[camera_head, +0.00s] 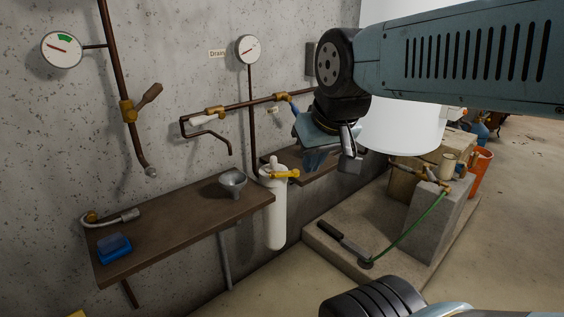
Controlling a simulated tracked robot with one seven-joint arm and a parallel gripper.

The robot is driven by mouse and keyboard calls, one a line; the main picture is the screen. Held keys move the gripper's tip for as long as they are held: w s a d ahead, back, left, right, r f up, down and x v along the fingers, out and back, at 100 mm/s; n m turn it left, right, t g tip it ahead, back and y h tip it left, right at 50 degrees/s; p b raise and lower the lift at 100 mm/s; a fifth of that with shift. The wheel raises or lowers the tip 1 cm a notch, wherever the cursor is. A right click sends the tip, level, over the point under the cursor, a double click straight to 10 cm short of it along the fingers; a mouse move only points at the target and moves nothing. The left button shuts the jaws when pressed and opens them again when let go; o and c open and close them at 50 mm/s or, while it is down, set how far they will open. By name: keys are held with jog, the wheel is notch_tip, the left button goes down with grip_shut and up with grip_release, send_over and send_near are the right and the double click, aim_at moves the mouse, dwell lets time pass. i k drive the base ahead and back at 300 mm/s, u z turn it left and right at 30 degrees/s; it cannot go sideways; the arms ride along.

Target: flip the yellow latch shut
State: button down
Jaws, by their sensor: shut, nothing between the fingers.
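A yellow latch-like handle (286,174) sticks out to the right from the top of a white cylindrical canister (274,213). The canister stands upright by the right end of a brown shelf. I cannot tell from this picture whether the handle is fully seated. My gripper (351,157) hangs from my arm right of and a little above the yellow handle, apart from it in the picture. It is shut and empty. My arm covers part of the wall and pipes behind it.
The brown shelf (180,231) holds a metal funnel cup (232,182), a blue sponge-like block (114,247) and a bent pipe (110,218). Pipes and gauges line the wall. A concrete block (440,217) with a green hose (400,238) stands at right.

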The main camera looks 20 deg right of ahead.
aim_at(273, 174)
jog(key=z, duration=0.05)
jog(key=i, duration=1)
jog(key=u, duration=0.05)
